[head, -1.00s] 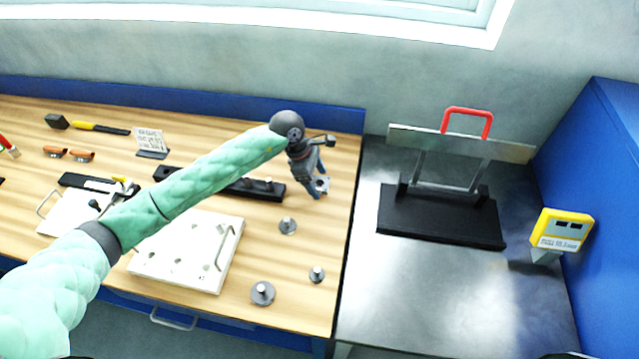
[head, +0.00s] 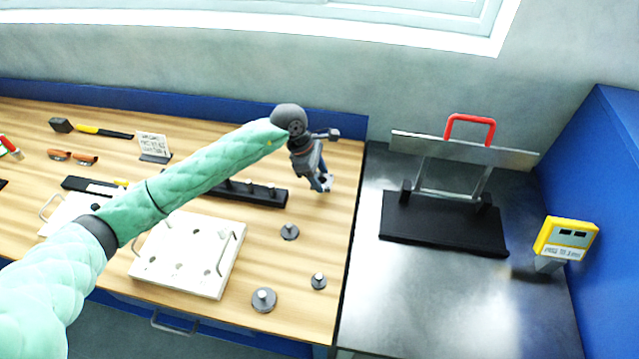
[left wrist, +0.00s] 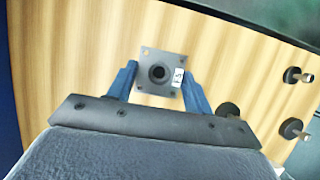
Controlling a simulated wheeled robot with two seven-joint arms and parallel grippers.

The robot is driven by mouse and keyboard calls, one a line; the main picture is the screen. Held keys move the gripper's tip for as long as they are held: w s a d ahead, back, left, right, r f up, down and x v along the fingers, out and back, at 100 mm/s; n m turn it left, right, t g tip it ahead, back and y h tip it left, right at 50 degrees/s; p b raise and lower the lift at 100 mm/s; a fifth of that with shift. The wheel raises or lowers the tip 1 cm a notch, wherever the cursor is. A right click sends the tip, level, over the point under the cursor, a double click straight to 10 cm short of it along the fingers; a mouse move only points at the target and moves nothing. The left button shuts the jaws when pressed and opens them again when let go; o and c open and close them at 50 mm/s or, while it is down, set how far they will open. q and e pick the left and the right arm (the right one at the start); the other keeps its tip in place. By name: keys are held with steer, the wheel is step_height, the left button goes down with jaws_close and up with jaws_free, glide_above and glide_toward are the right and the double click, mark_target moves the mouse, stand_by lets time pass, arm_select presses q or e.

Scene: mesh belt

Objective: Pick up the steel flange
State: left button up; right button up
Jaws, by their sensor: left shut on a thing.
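The steel flange (left wrist: 150,88) is a grey square plate with corner holes, a dark round bore in the middle and a small white label. In the left wrist view it sits between the two blue fingers of my left gripper (left wrist: 160,92), which is shut on it. In the head view my left gripper (head: 321,184) is over the right end of the wooden bench, with the flange (head: 328,181) showing small and partly hidden at its fingertips. The flange appears a little above the bench top. My right gripper is in neither view.
Several grey knobbed discs (head: 263,299) stand on the wooden bench (head: 325,235) in front of my gripper. A black pegged rail (head: 262,192) and a white plate with handles (head: 180,268) lie left. A black stand (head: 440,222) is on the steel table at right.

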arm_select(q)
steer(key=s+d+r, duration=0.4)
steer(key=s+r, duration=0.3)
steer(key=s, duration=0.4)
